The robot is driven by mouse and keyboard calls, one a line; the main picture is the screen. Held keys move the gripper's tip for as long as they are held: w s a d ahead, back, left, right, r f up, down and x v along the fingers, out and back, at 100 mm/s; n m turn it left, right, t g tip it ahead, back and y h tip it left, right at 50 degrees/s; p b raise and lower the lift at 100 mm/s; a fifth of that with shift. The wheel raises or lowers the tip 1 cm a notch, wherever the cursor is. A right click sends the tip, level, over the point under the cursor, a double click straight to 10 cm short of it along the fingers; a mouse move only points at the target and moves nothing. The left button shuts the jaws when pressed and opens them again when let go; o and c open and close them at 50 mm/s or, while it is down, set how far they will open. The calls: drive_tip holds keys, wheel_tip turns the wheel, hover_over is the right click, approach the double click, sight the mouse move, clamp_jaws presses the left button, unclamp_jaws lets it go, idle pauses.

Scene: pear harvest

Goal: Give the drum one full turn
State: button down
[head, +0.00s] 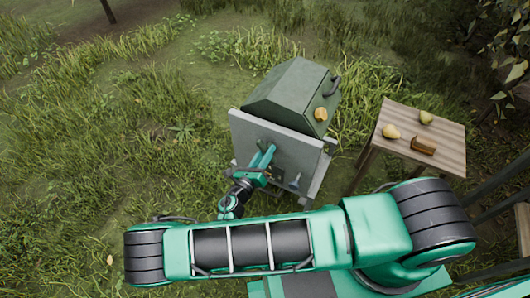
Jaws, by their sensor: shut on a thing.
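The drum (285,95) is a dark green, flat-sided body behind a grey upright panel (248,125) in the head view. A black bar handle (334,86) is on its upper right side, and a round yellow-brown piece (320,114) is on its lower right. My gripper (265,157) is in front of the grey panel, its teal fingers pointing up toward the panel's middle. It is shut on a part at the panel's front. That part is mostly hidden by the fingers and is too small to make out. A small grey-blue piece (295,182) shows low on the panel.
A wooden slatted table (450,134) stands right of the drum. It holds a yellow pear (391,131), a greener pear (426,117) and a brown object (423,147). Grass is open to the left. Leafy branches (505,60) hang at the upper right.

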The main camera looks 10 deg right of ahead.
drive_tip(key=m, duration=0.5)
drive_tip(key=shift+m, duration=0.3)
